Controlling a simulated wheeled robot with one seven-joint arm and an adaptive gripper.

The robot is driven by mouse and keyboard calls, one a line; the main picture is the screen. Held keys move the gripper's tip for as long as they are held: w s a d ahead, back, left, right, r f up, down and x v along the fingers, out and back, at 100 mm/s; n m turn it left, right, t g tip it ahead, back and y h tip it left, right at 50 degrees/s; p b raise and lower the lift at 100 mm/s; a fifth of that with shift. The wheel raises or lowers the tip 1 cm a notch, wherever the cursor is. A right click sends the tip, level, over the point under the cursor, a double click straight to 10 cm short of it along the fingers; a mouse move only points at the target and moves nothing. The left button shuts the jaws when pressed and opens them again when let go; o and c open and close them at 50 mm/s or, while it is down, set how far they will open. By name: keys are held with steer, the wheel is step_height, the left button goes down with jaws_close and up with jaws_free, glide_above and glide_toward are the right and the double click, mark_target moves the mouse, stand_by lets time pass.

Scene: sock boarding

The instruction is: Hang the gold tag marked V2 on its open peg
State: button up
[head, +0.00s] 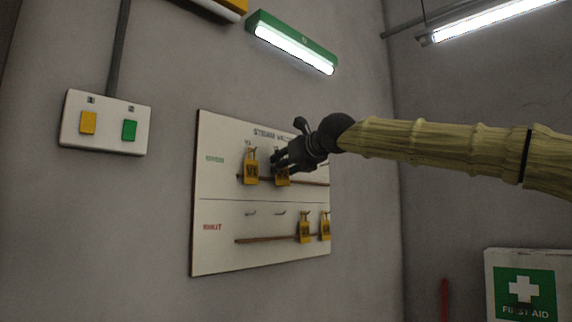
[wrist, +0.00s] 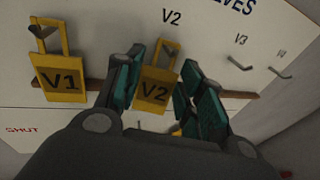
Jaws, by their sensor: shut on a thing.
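The gold V2 tag (wrist: 153,91) is between the fingers of my gripper (wrist: 165,85) in the wrist view, slightly tilted, below the printed V2 label. In the head view my gripper (head: 283,160) is at the upper row of the white board (head: 218,250), shut on the V2 tag (head: 283,178) and partly covering it. The V2 peg in that row cannot be made out, so I cannot tell whether the tag's loop is around it.
The V1 tag (head: 251,170) hangs just left; the wrist view shows it too (wrist: 58,78). To the right, the upper V3 peg (wrist: 240,64) is bare. Two gold tags (head: 305,231) hang in the lower row, beside bare pegs (head: 251,213). Brown rails (head: 265,239) cross the board.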

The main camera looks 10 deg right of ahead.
stand_by(0.3)
steer(key=o, duration=0.8)
steer(key=v, duration=1.2)
